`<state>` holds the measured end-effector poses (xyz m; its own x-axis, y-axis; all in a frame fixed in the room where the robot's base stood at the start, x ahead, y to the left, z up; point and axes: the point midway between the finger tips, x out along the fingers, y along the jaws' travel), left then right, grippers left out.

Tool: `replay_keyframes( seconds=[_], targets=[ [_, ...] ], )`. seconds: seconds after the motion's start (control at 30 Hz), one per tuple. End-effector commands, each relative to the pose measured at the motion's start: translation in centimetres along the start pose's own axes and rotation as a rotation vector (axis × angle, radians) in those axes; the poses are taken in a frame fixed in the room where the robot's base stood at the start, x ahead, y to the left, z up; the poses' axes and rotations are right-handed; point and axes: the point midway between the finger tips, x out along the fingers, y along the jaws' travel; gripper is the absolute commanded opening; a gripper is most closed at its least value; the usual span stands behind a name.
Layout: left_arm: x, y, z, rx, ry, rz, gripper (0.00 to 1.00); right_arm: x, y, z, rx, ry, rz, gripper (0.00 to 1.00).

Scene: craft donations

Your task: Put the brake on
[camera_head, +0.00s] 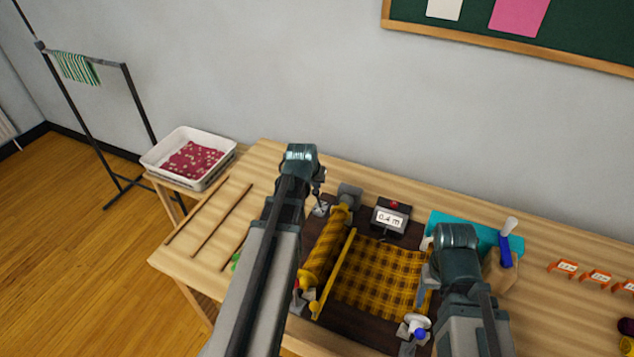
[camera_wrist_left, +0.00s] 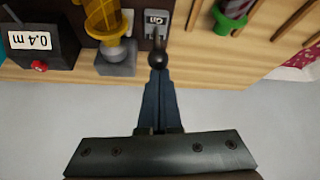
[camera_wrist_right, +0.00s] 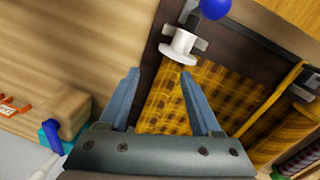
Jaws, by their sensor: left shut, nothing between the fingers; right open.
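The brake is a small lever with a black ball knob (camera_wrist_left: 158,60) beside a grey plate marked "On" (camera_wrist_left: 157,18) in the left wrist view. My left gripper (camera_wrist_left: 158,78) is shut and empty, its fingertips right at the knob; I cannot tell if they touch. In the head view my left gripper (camera_head: 319,182) is at the back left corner of the loom, by the roll of yellow cloth (camera_head: 325,250). My right gripper (camera_wrist_right: 159,77) is open and empty above the yellow and brown checked cloth (camera_wrist_right: 205,75), near a white spool-like part (camera_wrist_right: 180,46).
A black box (camera_head: 391,217) with a red button reads 0.4 m. A blue-handled tool (camera_head: 506,248) stands in a wooden block at the right, near a teal sheet (camera_head: 480,225). Orange tags (camera_head: 563,267) lie further right. A white tray (camera_head: 165,165) stands at the left.

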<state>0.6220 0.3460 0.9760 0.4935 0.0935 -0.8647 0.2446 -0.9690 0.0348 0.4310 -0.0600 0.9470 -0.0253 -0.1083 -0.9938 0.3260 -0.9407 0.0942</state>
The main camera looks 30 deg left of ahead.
Motion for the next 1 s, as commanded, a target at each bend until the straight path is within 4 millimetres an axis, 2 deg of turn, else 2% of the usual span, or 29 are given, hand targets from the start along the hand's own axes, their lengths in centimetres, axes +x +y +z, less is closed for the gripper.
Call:
replay_keyframes(
  seconds=[0.03, 0.57, 0.77, 0.97, 1.0],
  targets=[
    [-0.2, -0.1, 1.0, 0.001, -0.021, -0.002, 0.00, 0.1, 0.0, 0.0, 0.000, 0.000, 0.000, 0.65],
    [-0.3, -0.2, 1.0, 0.002, -0.021, -0.006, 0.00, 0.1, 0.0, 0.0, 0.000, 0.000, 0.000, 0.65],
    [-0.3, 0.0, -0.7, 0.003, -0.015, -0.006, 0.00, -0.7, 0.1, 0.0, 0.000, 0.000, 0.000, 0.65],
    [-0.1, 0.4, -4.5, 0.004, 0.002, -0.003, 0.00, -2.3, 0.2, 0.1, 0.000, 0.000, 0.000, 0.65],
    [-1.7, 0.4, -3.5, 0.003, 0.001, -0.003, 0.00, -3.2, 0.3, 0.2, 0.000, 0.000, 0.000, 0.65]
  ],
)
